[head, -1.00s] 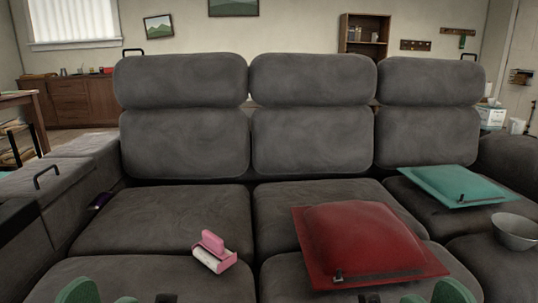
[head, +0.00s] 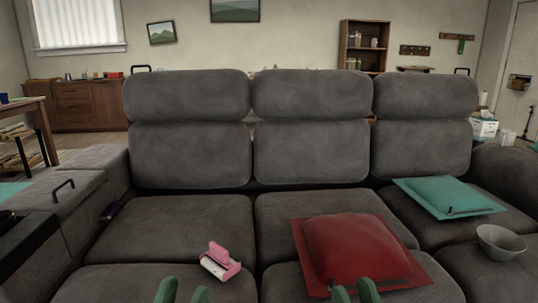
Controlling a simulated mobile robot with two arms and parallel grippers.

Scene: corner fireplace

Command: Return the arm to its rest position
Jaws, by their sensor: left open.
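My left gripper (head: 182,292) shows at the bottom edge as two green fingertips with a gap between them. It is open and empty, in front of the left seat of a grey sofa (head: 170,225). My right gripper (head: 355,292) also shows as two green fingertips, at the bottom edge right of centre. A gap shows between them with nothing held, and they overlap the near edge of a red cushion (head: 355,245) in the picture. The rest of both arms is out of view.
A pink and white object (head: 220,262) lies on the left seat. A teal cushion (head: 447,196) and a grey bowl (head: 501,242) are on the right. A dark purple item (head: 110,211) sits by the left armrest. A wooden table (head: 22,112) stands at the far left.

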